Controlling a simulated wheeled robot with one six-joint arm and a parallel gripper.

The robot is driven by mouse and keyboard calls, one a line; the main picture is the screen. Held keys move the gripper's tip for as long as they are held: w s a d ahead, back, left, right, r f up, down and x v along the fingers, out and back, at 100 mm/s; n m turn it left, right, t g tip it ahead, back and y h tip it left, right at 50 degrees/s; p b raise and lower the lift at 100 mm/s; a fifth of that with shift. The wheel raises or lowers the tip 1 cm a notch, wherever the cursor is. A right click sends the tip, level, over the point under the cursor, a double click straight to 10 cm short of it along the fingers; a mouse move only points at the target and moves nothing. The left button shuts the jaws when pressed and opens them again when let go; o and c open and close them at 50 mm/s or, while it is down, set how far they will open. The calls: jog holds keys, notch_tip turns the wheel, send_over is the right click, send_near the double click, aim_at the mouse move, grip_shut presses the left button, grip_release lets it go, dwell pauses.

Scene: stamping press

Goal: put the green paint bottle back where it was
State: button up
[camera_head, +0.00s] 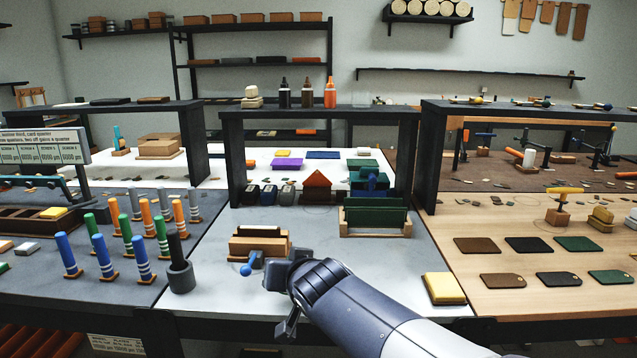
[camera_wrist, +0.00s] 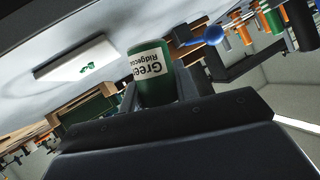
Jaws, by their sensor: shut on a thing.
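My gripper (camera_head: 288,322) is low over the front edge of the middle table in the head view. In the wrist view, my gripper (camera_wrist: 158,96) is shut on the green paint bottle (camera_wrist: 150,75), which has a white label reading "Green" and part of "Ridgeco". The bottle is hidden behind my arm in the head view. On the raised shelf (camera_head: 315,112) at the back of the middle table stand a black bottle (camera_head: 284,95), a brown bottle (camera_head: 306,95) and an orange bottle (camera_head: 330,95). A pale, faint patch (camera_head: 361,99) shows to their right.
A wooden block with a blue-knobbed handle (camera_head: 258,246) is left of my arm. A green-and-wood rack (camera_head: 375,220) stands beyond it, below the shelf. A yellow block (camera_head: 443,288) lies at the right. A dark pot (camera_head: 181,277) stands at the left. Stamps crowd the left table.

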jog(key=shift+w+d+r+m+y+p, duration=0.2)
jog(key=shift+d+r+m+y+p, duration=0.3)
jog(key=shift+p, duration=5)
jog(key=p, duration=0.3)
jog(key=m+g+p, duration=0.1)
jog(key=p, duration=0.1)
jog(key=shift+w+d+y+p, duration=0.2)
jog(key=shift+d+y+p, duration=0.1)
jog(key=shift+p, duration=0.1)
